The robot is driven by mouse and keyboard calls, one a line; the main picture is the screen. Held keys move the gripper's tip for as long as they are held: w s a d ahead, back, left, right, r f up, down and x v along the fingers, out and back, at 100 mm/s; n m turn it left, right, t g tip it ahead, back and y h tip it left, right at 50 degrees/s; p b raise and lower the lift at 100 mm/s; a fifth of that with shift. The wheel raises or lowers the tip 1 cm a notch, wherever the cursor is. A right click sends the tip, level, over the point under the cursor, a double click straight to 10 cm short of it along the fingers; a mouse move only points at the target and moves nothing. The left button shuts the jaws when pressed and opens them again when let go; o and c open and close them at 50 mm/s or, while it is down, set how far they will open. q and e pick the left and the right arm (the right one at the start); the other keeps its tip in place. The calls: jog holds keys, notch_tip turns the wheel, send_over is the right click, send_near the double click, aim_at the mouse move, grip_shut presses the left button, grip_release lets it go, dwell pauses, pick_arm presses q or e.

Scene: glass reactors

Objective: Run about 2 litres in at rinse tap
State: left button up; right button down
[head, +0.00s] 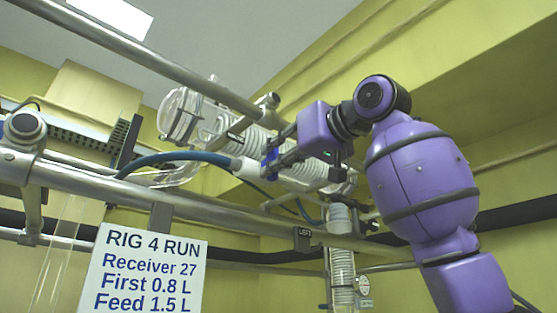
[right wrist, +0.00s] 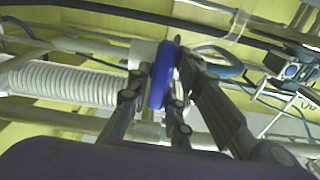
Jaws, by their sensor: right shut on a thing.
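My right gripper (head: 277,156) is shut on a blue handle (right wrist: 162,75), which stands upright between its fingers in the right wrist view. The gripper's fingers (right wrist: 160,100) hide part of the handle. A white fitting (head: 250,171) is right beside the handle, with a thick blue hose (head: 180,157) running off it to the left. No label reading rinse tap is visible, and no water flow can be seen. My left gripper is not in view.
A glass condenser with a white coil (head: 215,128) lies behind the handle; a vertical coil (head: 341,260) stands lower right. Metal rails (head: 200,198) cross in front. A sign (head: 146,270) reads "RIG 4 RUN, Receiver 27, First 0.8 L, Feed 1.5 L".

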jog(key=shift+f, duration=0.15)
jog(key=c, duration=1.6)
grip_release()
jog(key=shift+a, duration=0.1)
jog(key=shift+c, duration=0.2)
jog(key=shift+s, duration=0.1)
jog(key=v, duration=1.2)
